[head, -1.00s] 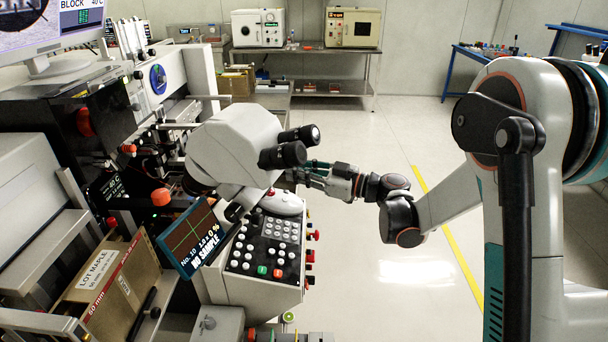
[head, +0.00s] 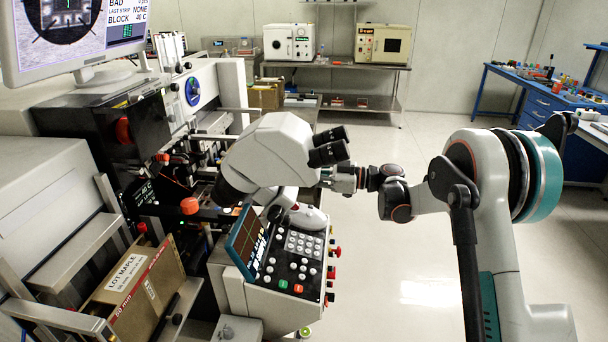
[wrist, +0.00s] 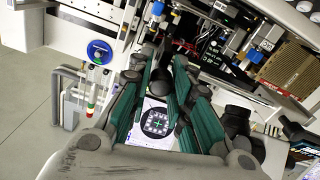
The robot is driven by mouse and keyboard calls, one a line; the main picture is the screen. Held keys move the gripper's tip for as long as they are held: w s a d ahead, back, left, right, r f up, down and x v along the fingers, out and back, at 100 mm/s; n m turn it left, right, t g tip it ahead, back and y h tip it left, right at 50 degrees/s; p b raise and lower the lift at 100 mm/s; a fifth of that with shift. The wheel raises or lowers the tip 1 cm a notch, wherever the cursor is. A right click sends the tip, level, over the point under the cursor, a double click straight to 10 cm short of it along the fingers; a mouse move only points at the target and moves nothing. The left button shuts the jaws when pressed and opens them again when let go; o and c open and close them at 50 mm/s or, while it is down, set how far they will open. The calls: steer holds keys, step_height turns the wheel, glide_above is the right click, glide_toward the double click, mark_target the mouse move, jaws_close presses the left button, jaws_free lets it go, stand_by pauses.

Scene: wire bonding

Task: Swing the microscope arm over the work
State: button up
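The microscope (head: 268,148) is a pale grey head with two black eyepieces (head: 330,146), standing at the front of the bonding machine. A small tilted screen (head: 246,243) is below it. My gripper (head: 330,177) reaches in from the right, just under the eyepieces, its fingertips partly hidden by the microscope. A white display with a green cross (wrist: 157,124) shows between the fingers. The work under the microscope is hidden in the head view.
A button panel (head: 298,262) sits below the microscope. A cardboard box (head: 135,290) stands at lower left and a monitor (head: 80,35) at upper left. A bench with two ovens (head: 335,68) is behind; a blue workbench (head: 540,98) is at right. The middle floor is clear.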

steer(key=o, duration=0.4)
steer(key=shift+w+a, duration=0.1)
steer(key=shift+a, duration=0.1)
steer(key=shift+d, duration=0.1)
steer(key=d, duration=1.2)
steer(key=shift+s, duration=0.4)
steer(key=shift+a+r, duration=0.1)
